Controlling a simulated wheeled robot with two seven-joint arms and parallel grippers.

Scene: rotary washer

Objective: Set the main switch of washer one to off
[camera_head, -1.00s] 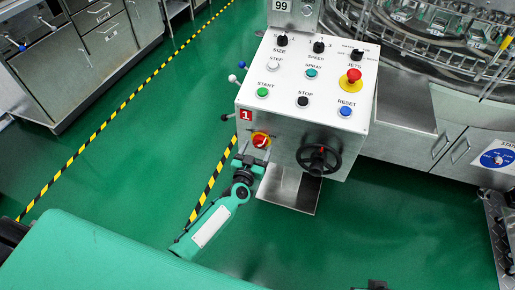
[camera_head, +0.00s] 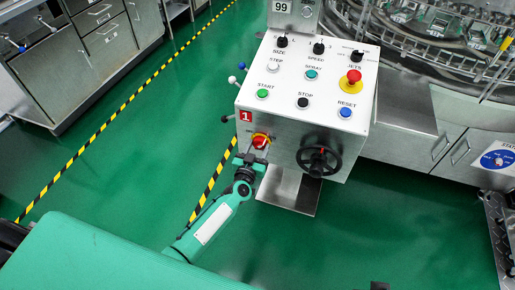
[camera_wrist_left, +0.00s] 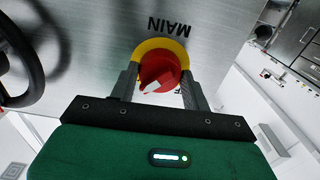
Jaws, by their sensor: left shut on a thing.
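The main switch (camera_head: 260,141) is a red rotary knob on a yellow plate, on the front of the control box marked 1 (camera_head: 246,115). In the left wrist view the red knob (camera_wrist_left: 160,70) sits below an upside-down MAIN label. A white mark on it points to the lower left there, and part of a label letter shows at its right. My left gripper (camera_head: 251,157) is at the knob from below; in the wrist view its fingers (camera_wrist_left: 159,78) are on both sides of it, shut on it. A small dark piece at the head view's bottom edge may be my right gripper (camera_head: 379,286).
A black handwheel (camera_head: 319,160) is on the same front panel, right of the switch. Buttons and a red emergency stop (camera_head: 354,76) are on top. Small ball-ended levers (camera_head: 232,79) stick out at the left side. Green floor is free at the left.

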